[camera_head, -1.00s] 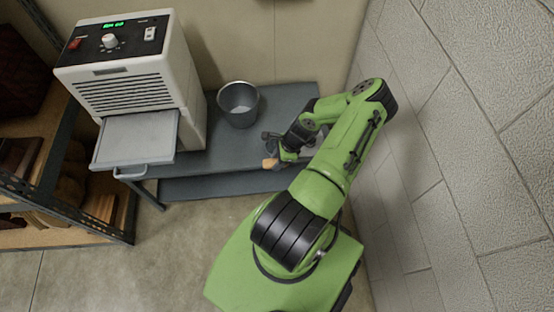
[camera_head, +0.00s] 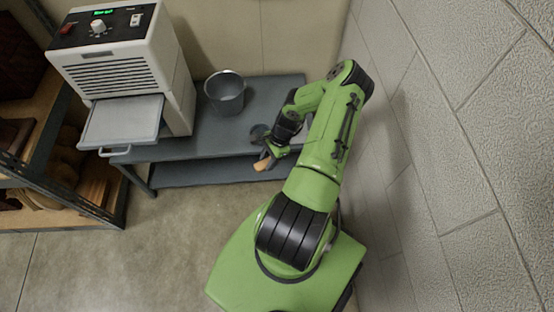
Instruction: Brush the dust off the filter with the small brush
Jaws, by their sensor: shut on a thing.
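A pale grey filter drawer (camera_head: 122,122), with a handle at its front, sticks out of the front of a white machine (camera_head: 112,75). The filter's surface looks plain at this size; I cannot make out dust. My gripper (camera_head: 268,152) is at the front edge of the bench, right of the drawer and well apart from it. It is shut on a small tan piece, which looks like the wooden handle of the brush (camera_head: 262,164). The bristles cannot be made out. A dark round shape (camera_head: 259,133) shows beside the gripper, and I cannot tell what it is.
A grey bucket (camera_head: 225,92) stands on the dark grey bench (camera_head: 190,150) between machine and gripper. A shelf (camera_head: 70,215) with wooden things is at left. A block wall (camera_head: 440,150) is close at right. The floor in front of the bench is clear.

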